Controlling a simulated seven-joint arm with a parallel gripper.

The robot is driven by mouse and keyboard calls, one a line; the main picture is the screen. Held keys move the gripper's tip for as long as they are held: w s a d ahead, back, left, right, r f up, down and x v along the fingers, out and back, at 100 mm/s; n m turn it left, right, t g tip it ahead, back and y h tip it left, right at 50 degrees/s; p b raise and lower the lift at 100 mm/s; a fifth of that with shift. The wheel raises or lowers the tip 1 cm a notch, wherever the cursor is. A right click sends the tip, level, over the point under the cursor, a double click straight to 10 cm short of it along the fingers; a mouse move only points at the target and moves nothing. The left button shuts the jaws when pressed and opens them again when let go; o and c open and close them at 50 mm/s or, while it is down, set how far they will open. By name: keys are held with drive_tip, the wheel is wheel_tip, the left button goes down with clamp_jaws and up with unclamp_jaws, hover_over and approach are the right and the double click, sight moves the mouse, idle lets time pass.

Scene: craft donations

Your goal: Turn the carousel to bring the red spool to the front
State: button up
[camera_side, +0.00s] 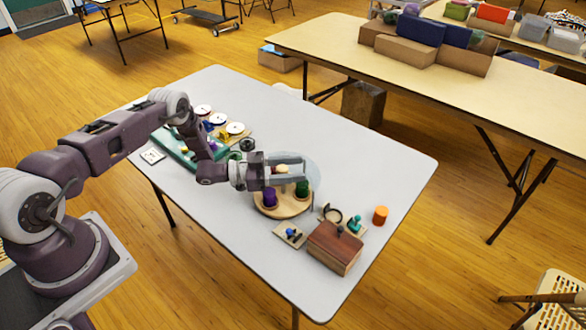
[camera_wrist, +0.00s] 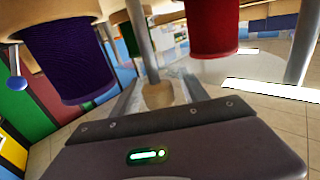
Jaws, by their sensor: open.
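The round wooden carousel (camera_side: 284,210) stands on the white-topped table, beneath my gripper. A purple spool (camera_side: 270,197) and a green spool (camera_side: 302,189) show on its near side. The wrist view, seemingly upside down, shows the purple spool (camera_wrist: 68,62) at left and the red spool (camera_wrist: 212,28) at upper right. The red spool is not clear in the side view. My gripper (camera_side: 298,170) lies level over the carousel, its pale see-through fingers apart. A cream piece (camera_wrist: 158,94) shows between them in the wrist view; I cannot tell whether they touch it.
A brown wooden box (camera_side: 335,248), an orange cylinder (camera_side: 380,215) and a small teal object (camera_side: 354,224) stand near the carousel's front right. A small blue item (camera_side: 292,234) lies in front. White-topped reels (camera_side: 235,128) stand behind my arm.

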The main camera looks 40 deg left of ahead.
clamp_jaws()
drive_tip(key=shift+a, duration=0.1)
idle(1.2)
